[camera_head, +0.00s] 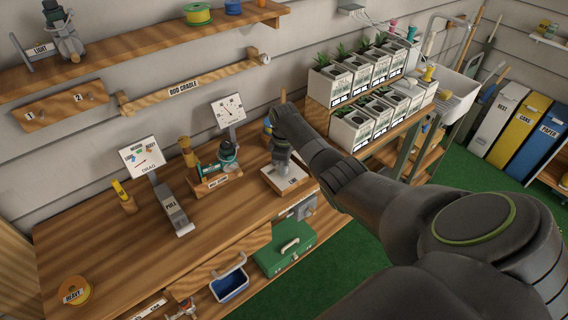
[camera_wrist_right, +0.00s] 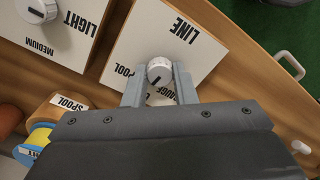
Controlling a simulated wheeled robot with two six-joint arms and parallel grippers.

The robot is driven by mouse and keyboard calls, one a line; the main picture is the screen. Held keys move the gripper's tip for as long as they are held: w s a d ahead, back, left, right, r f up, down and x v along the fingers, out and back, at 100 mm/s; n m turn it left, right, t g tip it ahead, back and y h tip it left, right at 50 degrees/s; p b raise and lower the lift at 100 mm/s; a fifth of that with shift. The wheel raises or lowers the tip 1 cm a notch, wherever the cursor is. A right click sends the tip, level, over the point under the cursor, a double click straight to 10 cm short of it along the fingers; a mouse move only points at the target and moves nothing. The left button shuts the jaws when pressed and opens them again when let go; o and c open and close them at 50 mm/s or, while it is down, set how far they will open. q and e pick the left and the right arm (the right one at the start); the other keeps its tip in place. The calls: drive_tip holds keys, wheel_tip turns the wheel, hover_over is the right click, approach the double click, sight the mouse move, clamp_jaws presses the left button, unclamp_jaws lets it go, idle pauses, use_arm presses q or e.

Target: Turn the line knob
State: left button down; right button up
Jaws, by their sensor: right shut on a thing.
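The line knob (camera_wrist_right: 159,69) is a round pale knob with a dark mark, on a white plate (camera_wrist_right: 190,58) labelled "LINE" and "SPOOL"; a third word is partly hidden. My right gripper (camera_wrist_right: 159,84) has its two grey fingers on either side of the knob and is shut on it. In the head view my right gripper (camera_head: 281,156) points down over the white plate (camera_head: 294,184) on the bench, and hides the knob. My left gripper is in neither view.
A second plate (camera_wrist_right: 72,28) with "LIGHT" and "MEDIUM" stands left in the wrist view. A green box (camera_head: 284,248) sits below. The bench front is mostly clear.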

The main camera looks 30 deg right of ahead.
drive_tip(key=shift+n, duration=0.7)
drive_tip(key=shift+w, duration=0.1)
drive_tip(key=o, duration=1)
drive_tip(key=shift+r, duration=0.1)
wheel_tip(320, 180, up, 17)
drive_tip(key=shift+r, duration=0.2)
